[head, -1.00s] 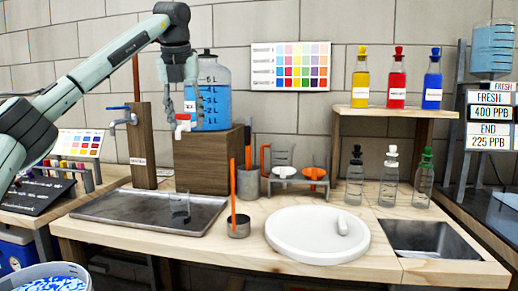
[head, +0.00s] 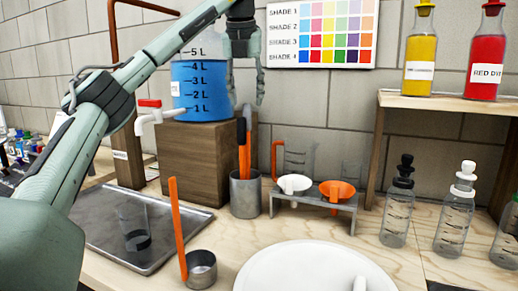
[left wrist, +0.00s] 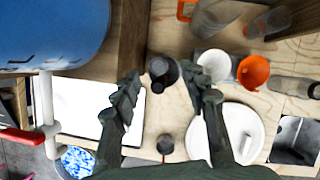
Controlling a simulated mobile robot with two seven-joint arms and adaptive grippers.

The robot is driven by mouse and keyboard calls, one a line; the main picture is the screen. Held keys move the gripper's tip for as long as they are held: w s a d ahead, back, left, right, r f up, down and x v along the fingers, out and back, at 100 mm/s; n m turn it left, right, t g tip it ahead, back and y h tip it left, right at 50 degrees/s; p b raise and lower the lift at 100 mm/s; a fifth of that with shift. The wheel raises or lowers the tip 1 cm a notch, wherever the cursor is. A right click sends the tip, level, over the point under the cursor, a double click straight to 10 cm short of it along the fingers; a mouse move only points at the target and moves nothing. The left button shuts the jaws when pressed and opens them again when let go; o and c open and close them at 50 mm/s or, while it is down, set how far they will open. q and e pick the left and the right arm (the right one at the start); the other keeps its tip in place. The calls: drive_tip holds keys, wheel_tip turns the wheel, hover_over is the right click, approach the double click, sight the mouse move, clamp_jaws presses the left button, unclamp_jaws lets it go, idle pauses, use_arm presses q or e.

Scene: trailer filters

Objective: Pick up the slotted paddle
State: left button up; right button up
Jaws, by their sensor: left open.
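A grey metal canister (head: 245,196) stands on the bench in front of the wooden block. An orange handle (head: 246,155) and a dark-topped one stand upright in it. Their lower ends are hidden inside, so I cannot tell which is the slotted paddle. My left gripper (head: 243,100) is open and empty above the canister, fingers pointing down. In the left wrist view the canister (left wrist: 163,72) shows beyond and between the spread fingertips of the gripper (left wrist: 160,84), apart from them. My right gripper is not in view.
A blue-filled jug (head: 195,92) with a tap stands on a wooden block (head: 195,160) behind. An orange-handled dipper cup (head: 201,270) and white round board (head: 295,272) lie in front. Bottles stand right.

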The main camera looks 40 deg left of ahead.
sight(247, 129)
use_arm(q)
drive_tip(key=x, duration=0.7)
drive_tip(key=shift+s+d+f, duration=0.15)
drive_tip(key=shift+s+f, duration=0.05)
drive_tip(key=shift+s, duration=0.1)
clamp_jaws()
